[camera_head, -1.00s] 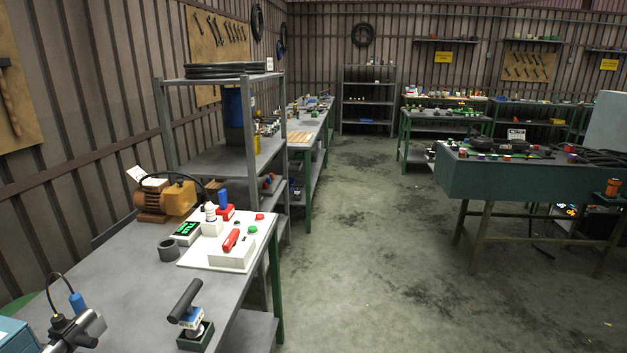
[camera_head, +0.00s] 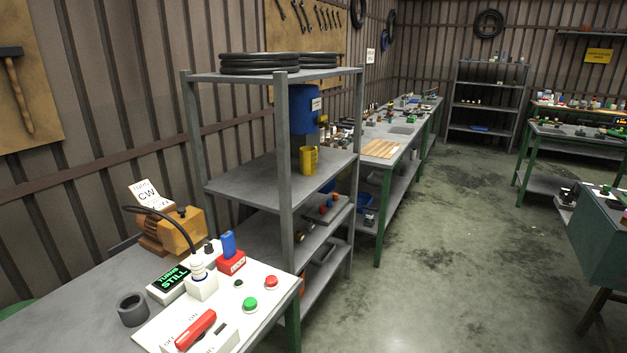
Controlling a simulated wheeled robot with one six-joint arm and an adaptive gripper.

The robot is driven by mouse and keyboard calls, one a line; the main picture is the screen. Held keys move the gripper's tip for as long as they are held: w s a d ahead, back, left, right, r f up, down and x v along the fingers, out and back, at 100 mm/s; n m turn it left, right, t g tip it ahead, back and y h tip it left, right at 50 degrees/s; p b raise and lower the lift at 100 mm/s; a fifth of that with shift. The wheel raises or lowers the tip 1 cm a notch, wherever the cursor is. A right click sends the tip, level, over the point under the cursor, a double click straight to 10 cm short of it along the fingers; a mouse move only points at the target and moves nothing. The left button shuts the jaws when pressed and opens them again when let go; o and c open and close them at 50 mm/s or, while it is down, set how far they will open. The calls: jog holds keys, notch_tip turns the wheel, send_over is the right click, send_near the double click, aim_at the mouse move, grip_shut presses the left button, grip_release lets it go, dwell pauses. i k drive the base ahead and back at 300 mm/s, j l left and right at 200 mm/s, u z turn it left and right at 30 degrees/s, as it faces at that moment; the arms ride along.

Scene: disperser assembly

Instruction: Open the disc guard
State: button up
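I cannot pick out a disc guard in this view. On the near bench, an orange-brown motor (camera_head: 181,232) has a white card (camera_head: 146,195) reading "CW" above it. A white control panel (camera_head: 245,315) carries a red lever (camera_head: 195,330), a green button (camera_head: 250,304) and a red button (camera_head: 271,282). A small display (camera_head: 172,279) reads "STILL" in green. My gripper is not in view.
A dark ring (camera_head: 133,309) lies on the near bench (camera_head: 75,310). A grey shelf rack (camera_head: 250,185) stands just behind, holding black tyre-like rings (camera_head: 260,63) and a yellow mug (camera_head: 308,160). The floor (camera_head: 440,260) to the right is clear, with a green-sided table (camera_head: 603,240) at the right edge.

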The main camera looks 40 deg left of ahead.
aim_at(182, 214)
jog(key=i+l+u, duration=0.1)
jog(key=i+u, duration=0.3)
jog(key=i, duration=0.15)
jog(key=i+l+u, duration=0.35)
jog(key=i, duration=0.2)
jog(key=i+l+u, duration=0.4)
jog(key=i+j, duration=0.05)
jog(key=i, duration=0.05)
